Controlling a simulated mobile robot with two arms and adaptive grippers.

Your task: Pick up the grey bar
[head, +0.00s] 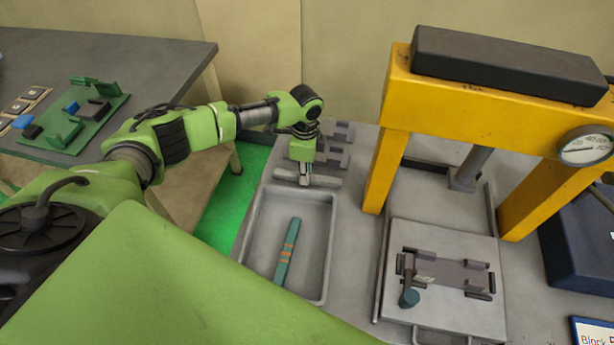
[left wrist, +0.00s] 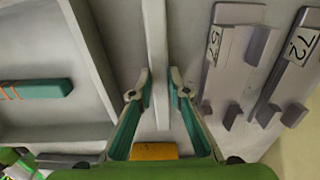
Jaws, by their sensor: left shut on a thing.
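The grey bar (head: 328,182) is a long plain bar at the far end of the grey tray, lying crosswise in the head view. In the left wrist view the bar (left wrist: 156,40) runs up the picture between the two fingers. My left gripper (head: 305,181) points down over the middle of the bar and is shut on it. Its fingertips (left wrist: 161,80) lie on either side of the bar in the left wrist view. I cannot tell whether the bar touches the table. My right gripper is not in view.
The grey tray (head: 329,250) holds a teal bar with orange stripes (head: 288,250). Grey brackets (head: 333,155), marked with numbers in the left wrist view (left wrist: 213,45), stand beyond the gripper. A yellow press (head: 480,105) stands to the right, with a fixture plate (head: 450,310) before it.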

